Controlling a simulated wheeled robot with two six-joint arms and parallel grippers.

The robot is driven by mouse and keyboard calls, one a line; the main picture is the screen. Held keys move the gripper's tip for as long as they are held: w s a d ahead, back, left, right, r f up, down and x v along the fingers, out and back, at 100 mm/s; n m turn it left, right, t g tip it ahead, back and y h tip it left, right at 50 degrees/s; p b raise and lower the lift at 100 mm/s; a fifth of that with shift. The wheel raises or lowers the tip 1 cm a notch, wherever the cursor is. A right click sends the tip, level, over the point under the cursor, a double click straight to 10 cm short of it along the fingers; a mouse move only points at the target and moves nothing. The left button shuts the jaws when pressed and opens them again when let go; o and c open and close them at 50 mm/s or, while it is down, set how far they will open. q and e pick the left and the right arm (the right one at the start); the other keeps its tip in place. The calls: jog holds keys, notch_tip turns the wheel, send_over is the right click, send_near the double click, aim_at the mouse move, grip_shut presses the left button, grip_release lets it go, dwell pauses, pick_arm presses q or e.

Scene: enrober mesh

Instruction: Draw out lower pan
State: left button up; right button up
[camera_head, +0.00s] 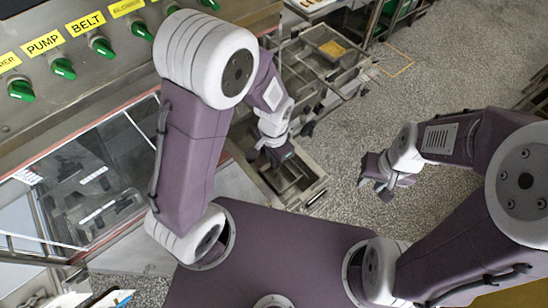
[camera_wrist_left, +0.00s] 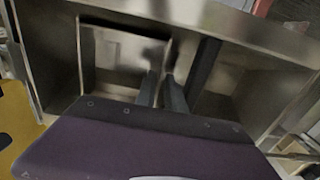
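The lower pan (camera_head: 312,191) is a grey metal tray with inner walls, low beside the machine and in front of my base. In the left wrist view, a pan's bare metal floor (camera_wrist_left: 118,58) and inner dividers fill much of the picture. My left gripper (camera_head: 285,155) reaches down over the pan. Its two fingers (camera_wrist_left: 162,80) are close together beside a thin upright divider (camera_wrist_left: 169,54); whether they clamp it cannot be told. My right gripper (camera_head: 372,184) hangs over bare floor, right of the pan, with its fingers apart and nothing visible between them.
The machine's panel with green knobs (camera_head: 63,68) and a glass-covered bay (camera_head: 90,165) stand at left. Another metal tray rack (camera_head: 325,50) with a yellow piece stands beyond my left arm. Speckled floor (camera_head: 430,75) at right is mostly clear.

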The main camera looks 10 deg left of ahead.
pick_arm(q)
jog(key=shift+s+f, duration=0.1)
jog(key=shift+f, duration=0.2)
jog(key=shift+s, duration=0.3)
grip_shut()
jog(key=shift+w+f, duration=0.1)
jog(key=shift+w, duration=0.05)
pick_arm(e)
jog(key=shift+s+r, duration=0.15)
jog(key=shift+s, duration=0.15)
jog(key=shift+r, duration=0.1)
dwell(0.5)
